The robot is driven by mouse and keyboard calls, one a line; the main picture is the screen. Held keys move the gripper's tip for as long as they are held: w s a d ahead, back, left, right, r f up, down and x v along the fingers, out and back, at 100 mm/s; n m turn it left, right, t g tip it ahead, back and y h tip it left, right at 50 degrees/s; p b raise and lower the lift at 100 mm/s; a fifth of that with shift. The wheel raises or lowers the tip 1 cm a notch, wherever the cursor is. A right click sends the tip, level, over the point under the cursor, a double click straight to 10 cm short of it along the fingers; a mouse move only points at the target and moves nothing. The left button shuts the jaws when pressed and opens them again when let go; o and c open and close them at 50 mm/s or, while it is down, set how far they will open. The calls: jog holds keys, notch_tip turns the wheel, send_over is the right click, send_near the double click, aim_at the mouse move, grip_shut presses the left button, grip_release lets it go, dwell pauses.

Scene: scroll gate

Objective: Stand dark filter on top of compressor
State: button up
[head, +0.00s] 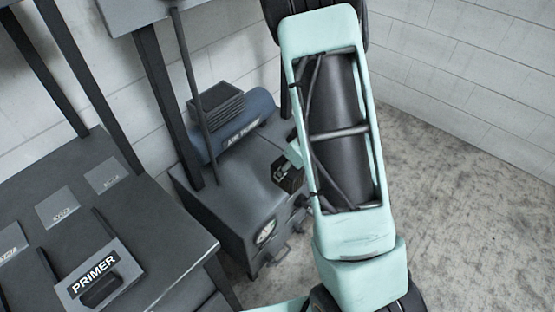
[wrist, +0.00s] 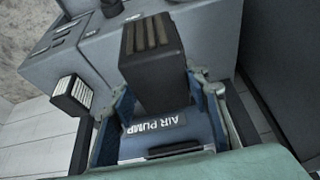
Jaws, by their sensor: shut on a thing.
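The dark filter (head: 288,180) is a small blackish box with brown slats on one face. In the wrist view the dark filter (wrist: 152,60) sits between the two fingers of my gripper (wrist: 163,92). My gripper (head: 284,168) is shut on it and holds it up, in front and to the right of the compressor in the head view. The compressor (head: 248,118) is a blue rounded tank with a pale-lettered label, on a grey cabinet. The compressor (wrist: 190,138) also shows behind the fingers, with "AIR PUMP" on it.
A black ribbed block (head: 215,103) is at the compressor's top left. The grey cabinet (head: 225,208) has a round gauge (head: 265,231). A grey bench (head: 150,215) with a PRIMER box (head: 100,275) and dark posts stands at left. Concrete floor (head: 470,190) is clear at right.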

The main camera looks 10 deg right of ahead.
jog(key=shift+r, duration=0.35)
jog(key=w+a+f+b, duration=0.1)
jog(key=w+f, duration=0.3)
jog(key=w+a+f+b, duration=0.1)
jog(key=w+f, duration=0.3)
jog(key=w, duration=0.1)
jog(key=w+a+f+b, duration=0.1)
jog(key=w+f, duration=0.3)
jog(key=f, duration=0.1)
jog(key=shift+w+a, duration=0.15)
jog(key=shift+w, duration=0.05)
jog(key=o, duration=1.2)
jog(key=shift+f, duration=0.15)
jog(key=shift+o, duration=0.2)
jog(key=p+v, duration=0.3)
jog(key=v, duration=0.9)
